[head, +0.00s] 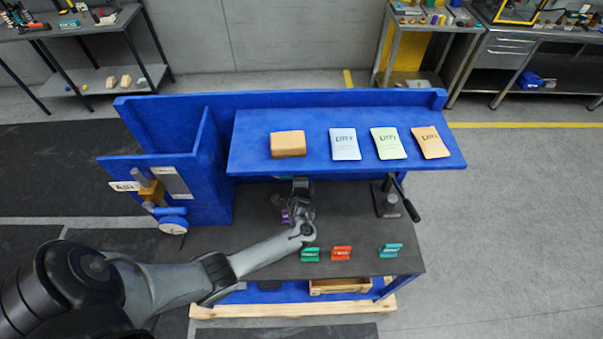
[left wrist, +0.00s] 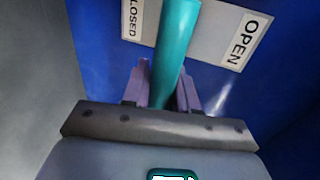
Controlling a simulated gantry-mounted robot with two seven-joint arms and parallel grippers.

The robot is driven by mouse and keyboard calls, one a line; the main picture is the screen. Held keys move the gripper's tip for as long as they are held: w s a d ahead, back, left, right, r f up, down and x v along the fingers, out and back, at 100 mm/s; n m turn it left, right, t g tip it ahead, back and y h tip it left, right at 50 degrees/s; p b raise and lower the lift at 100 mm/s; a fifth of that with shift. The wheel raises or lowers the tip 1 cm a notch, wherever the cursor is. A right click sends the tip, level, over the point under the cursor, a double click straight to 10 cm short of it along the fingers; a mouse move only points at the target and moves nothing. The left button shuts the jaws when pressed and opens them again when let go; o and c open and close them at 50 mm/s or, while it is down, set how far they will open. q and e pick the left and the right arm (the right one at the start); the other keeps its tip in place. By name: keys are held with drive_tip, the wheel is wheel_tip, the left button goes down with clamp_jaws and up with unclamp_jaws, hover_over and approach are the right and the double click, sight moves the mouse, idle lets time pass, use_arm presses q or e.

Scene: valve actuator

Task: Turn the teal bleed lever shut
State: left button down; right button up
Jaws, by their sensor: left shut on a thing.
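The teal bleed lever (left wrist: 175,45) is a teal bar in the left wrist view. It stands between the two purple-grey fingers of my left gripper (left wrist: 160,92), which is shut on it. Behind the lever is a white plate (left wrist: 208,32) marked CLOSED on the left and OPEN on the right; the bar crosses between the two words. In the head view my left gripper (head: 300,188) reaches to the front edge of the blue shelf, which hides the lever and fingertips. My right gripper is not in view.
The blue shelf (head: 250,160) holds a tan block (head: 288,144) and several packets. A black-handled fixture (head: 390,200) stands right of my arm. Green (head: 310,254), red (head: 341,253) and teal (head: 390,250) tags lie along the bench front.

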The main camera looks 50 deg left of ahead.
use_arm(q)
drive_tip(key=shift+s+f, duration=0.1)
drive_tip(key=shift+f, duration=0.15)
drive_tip(key=c, duration=1)
unclamp_jaws()
drive_tip(key=shift+r, duration=0.1)
drive_tip(key=shift+s+d+r, duration=0.15)
drive_tip(key=shift+d+r, duration=0.05)
drive_tip(key=shift+d, duration=0.15)
drive_tip(key=v, duration=1)
drive_tip(key=shift+f+p, duration=0.15)
drive_tip(key=shift+p, duration=0.2)
drive_tip(key=shift+s+a, duration=0.1)
